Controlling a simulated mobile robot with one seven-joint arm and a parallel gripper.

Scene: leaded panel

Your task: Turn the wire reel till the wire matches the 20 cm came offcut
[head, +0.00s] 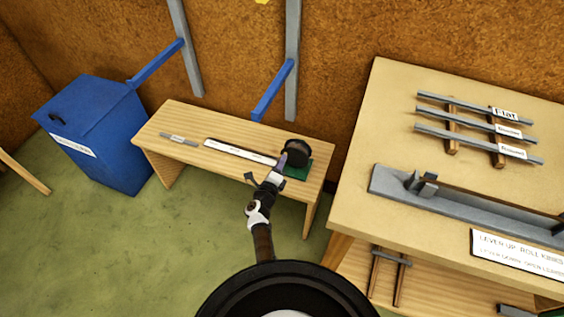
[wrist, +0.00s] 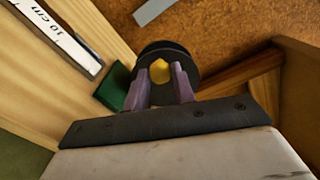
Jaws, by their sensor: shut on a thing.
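The wire reel (head: 298,151) is a dark round spool on a green base (head: 299,170) at the right end of the low wooden bench. In the wrist view the reel (wrist: 178,50) has a yellow knob (wrist: 159,71) on its face. My gripper (wrist: 160,90) is shut on this yellow knob, one purple finger on each side. My gripper also shows in the head view (head: 281,163), in front of the reel. A short grey came offcut (head: 179,139) lies at the bench's left end. A white measuring strip (head: 240,152) lies between them. I cannot make out any wire.
A blue bin (head: 97,135) stands left of the bench (head: 165,121). A blue bar (head: 271,91) juts from the wall post above the bench. At right, a larger table (head: 390,95) holds several grey came strips and a long grey tool (head: 460,205).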

